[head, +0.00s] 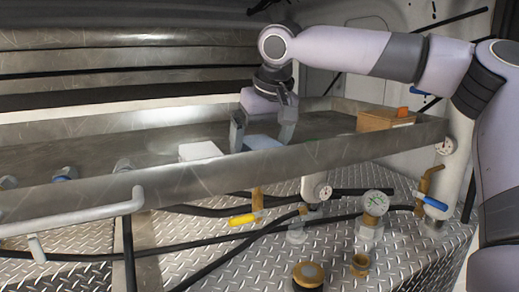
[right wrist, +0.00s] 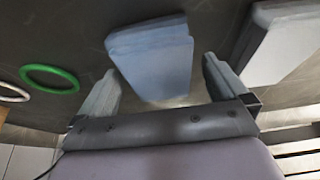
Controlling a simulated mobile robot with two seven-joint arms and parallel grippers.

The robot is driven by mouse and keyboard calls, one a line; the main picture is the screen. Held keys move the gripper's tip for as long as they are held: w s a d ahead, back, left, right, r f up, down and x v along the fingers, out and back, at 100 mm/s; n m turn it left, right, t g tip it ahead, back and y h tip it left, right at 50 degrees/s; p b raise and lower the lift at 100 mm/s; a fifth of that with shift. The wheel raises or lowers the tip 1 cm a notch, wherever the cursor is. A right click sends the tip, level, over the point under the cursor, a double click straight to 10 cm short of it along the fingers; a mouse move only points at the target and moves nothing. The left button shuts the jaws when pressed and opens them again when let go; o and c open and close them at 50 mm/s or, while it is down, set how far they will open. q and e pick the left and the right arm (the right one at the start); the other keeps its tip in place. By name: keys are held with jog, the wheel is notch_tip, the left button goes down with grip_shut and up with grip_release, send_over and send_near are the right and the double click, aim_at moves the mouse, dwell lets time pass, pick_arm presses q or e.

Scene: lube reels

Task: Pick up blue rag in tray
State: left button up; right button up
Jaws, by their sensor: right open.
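The blue rag (head: 262,142) is a folded light-blue stack lying in the long metal tray (head: 90,201). My right gripper (head: 262,132) reaches down into the tray, with one finger to each side of the rag in the head view. In the right wrist view the blue rag (right wrist: 152,58) shows ahead of and between the two open fingers (right wrist: 160,88). I see no clear contact between fingers and rag. The near tray wall hides the rag's lower edge in the head view. My left gripper is not in view.
A whitish folded rag (head: 200,151) lies left of the blue one. A wooden box (head: 384,119) stands at the tray's right end. A green ring (right wrist: 48,79) and a white ring (right wrist: 12,92) lie nearby. Valves, gauges and hoses sit below the tray's front wall.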

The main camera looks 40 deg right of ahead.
aim_at(262, 142)
jog(key=shift+f, duration=0.2)
dwell(0.3)
jog(key=shift+c, duration=0.3)
jog(key=c, duration=1)
notch_tip(262, 142, up, 18)
jog(key=shift+r, duration=0.15)
